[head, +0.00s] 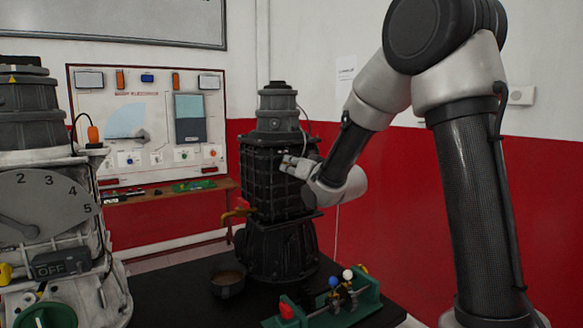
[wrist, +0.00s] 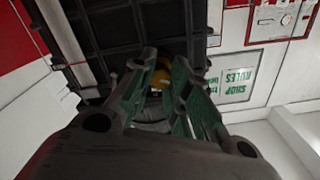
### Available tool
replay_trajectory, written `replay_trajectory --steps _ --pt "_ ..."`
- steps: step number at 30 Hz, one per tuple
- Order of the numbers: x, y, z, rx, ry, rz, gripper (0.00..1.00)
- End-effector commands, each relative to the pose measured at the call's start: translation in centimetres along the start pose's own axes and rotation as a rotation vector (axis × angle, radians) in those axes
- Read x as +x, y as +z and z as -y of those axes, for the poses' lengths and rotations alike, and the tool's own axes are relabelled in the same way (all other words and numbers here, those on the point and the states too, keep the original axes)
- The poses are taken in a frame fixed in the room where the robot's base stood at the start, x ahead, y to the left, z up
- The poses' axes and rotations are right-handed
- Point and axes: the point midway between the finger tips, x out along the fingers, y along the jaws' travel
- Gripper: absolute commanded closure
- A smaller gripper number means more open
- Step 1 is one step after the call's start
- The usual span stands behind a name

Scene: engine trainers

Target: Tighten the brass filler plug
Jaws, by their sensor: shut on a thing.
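The brass filler plug (wrist: 161,74) shows in the wrist view as a small yellow round part between my fingertips, close to the dark ribbed engine casing. My gripper (wrist: 164,82) is shut on it, with a green-faced finger on either side. In the head view my gripper (head: 290,164) reaches from the right to the upper side of the dark engine trainer (head: 268,190). The plug cannot be made out there. The wrist view does not show clearly how far the plug sits in the casing.
A brass tap (head: 238,214) sticks out left of the engine, above a dark bowl (head: 227,283) on the black table. A green rack (head: 358,308) with coloured knobs stands at the front right. A grey machine with a numbered dial (head: 45,204) stands at left.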

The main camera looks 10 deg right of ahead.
Motion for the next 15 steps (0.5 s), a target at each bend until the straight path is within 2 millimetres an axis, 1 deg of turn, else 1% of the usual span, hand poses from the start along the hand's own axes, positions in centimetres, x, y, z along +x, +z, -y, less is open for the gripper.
replay_trajectory --steps 15 --pt "0.01 -0.15 -0.04 0.490 -0.001 -0.004 1.00"
